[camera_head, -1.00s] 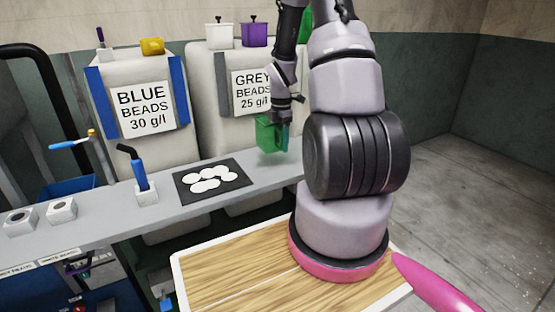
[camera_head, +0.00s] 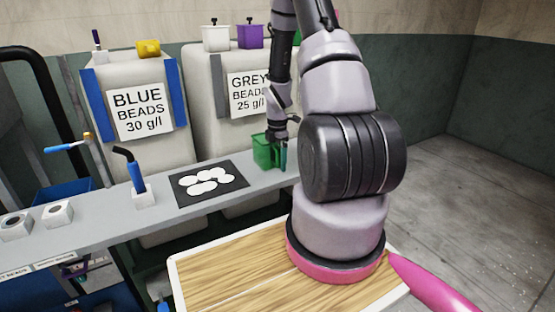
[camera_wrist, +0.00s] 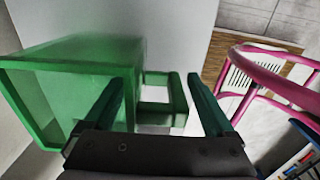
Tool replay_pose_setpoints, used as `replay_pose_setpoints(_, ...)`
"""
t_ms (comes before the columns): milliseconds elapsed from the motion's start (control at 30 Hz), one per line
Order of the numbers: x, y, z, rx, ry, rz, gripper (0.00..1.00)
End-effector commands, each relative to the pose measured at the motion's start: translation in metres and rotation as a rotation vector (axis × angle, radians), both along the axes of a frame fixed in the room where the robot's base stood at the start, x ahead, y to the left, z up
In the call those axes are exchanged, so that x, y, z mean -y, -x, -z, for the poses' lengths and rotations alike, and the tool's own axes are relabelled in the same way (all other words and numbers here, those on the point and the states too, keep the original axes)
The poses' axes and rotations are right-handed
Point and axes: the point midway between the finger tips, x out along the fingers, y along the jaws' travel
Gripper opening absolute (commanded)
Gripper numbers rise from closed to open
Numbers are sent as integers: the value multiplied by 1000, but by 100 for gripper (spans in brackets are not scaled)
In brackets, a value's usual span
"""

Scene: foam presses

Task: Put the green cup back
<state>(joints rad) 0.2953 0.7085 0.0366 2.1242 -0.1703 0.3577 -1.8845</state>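The green cup (camera_head: 263,152) stands upright on the grey shelf, just right of the black mat, as far as the head view shows. In the wrist view the cup (camera_wrist: 60,75) fills the left side, with its square handle (camera_wrist: 178,100) pointing right. My gripper (camera_head: 283,152) is at the cup's handle side. In the wrist view its two fingers (camera_wrist: 155,88) are spread apart, with the handle between them. The handle appears free of a firm grip. The cup's right side is partly hidden by my gripper in the head view.
The black mat (camera_head: 180,194) with several white discs lies left of the cup. A blue-handled tool (camera_head: 137,178) stands in a white holder. Bead bags stand behind, with a white cup (camera_head: 215,38), a purple cup (camera_head: 250,37) and a yellow cup (camera_head: 148,47) on top.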

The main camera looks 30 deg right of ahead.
Motion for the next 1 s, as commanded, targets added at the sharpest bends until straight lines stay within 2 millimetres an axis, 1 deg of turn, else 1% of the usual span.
replay_pose_setpoints(267, 0, 0, -1, 0, 0, -1, 89)
replay_pose_setpoints(367, 0, 0, -6, 2, 0, -1, 89)
replay_pose_setpoints(467, 0, -1, -19, 4, 0, -1, 89)
replay_pose_setpoints(800, 1, -1, -91, 5, 2, 0, 89)
replay_pose_setpoints(900, 0, -1, -106, 3, 1, 0, 89)
replay_pose_setpoints(1000, 0, 0, -117, 2, 0, 0, 89)
